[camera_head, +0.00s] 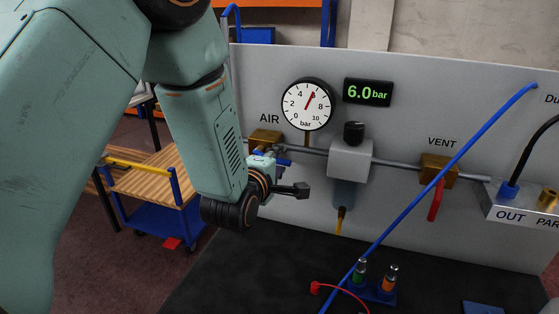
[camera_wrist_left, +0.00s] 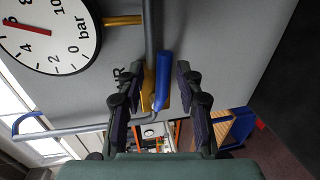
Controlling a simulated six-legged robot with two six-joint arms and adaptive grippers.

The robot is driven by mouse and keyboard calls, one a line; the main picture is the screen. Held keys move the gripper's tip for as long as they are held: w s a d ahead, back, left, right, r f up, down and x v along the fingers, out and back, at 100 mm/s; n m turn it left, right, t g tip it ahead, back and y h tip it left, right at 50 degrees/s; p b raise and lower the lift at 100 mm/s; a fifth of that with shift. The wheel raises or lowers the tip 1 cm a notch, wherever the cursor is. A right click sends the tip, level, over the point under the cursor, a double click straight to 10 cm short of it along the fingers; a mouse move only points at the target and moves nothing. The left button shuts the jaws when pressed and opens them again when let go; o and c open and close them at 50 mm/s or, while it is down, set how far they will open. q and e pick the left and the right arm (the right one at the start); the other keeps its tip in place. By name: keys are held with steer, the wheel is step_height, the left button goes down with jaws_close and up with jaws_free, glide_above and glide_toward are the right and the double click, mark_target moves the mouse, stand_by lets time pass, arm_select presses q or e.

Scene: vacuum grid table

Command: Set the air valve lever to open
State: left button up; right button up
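The air valve is a brass body (camera_head: 264,139) on the grey pipe under the AIR label. Its blue lever (camera_head: 284,162) shows only in part behind my left gripper (camera_head: 288,176). In the left wrist view the blue lever (camera_wrist_left: 164,78) lies roughly along the pipe, beside the brass valve (camera_wrist_left: 149,82). My left gripper (camera_wrist_left: 160,84) is open, with one dark finger on each side of the lever and visible gaps between. I cannot tell how deep the lever sits between the fingers. My right gripper is not in view.
A round gauge (camera_head: 307,104) and a display (camera_head: 368,92) reading 6.0 bar are on the grey panel. A regulator (camera_head: 350,158) stands right of the gripper. The vent valve's red lever (camera_head: 435,200) hangs down. A blue hose (camera_head: 440,175) crosses the front.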

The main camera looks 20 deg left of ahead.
mark_target(279, 160)
arm_select(q)
steer(key=s, duration=0.2)
steer(key=s+r, duration=0.1)
steer(key=s, duration=0.1)
steer(key=shift+s+d, duration=0.1)
steer(key=shift+s, duration=0.05)
steer(key=shift+s+r, duration=0.1)
steer(key=shift+s, duration=0.65)
steer(key=shift+s, duration=0.1)
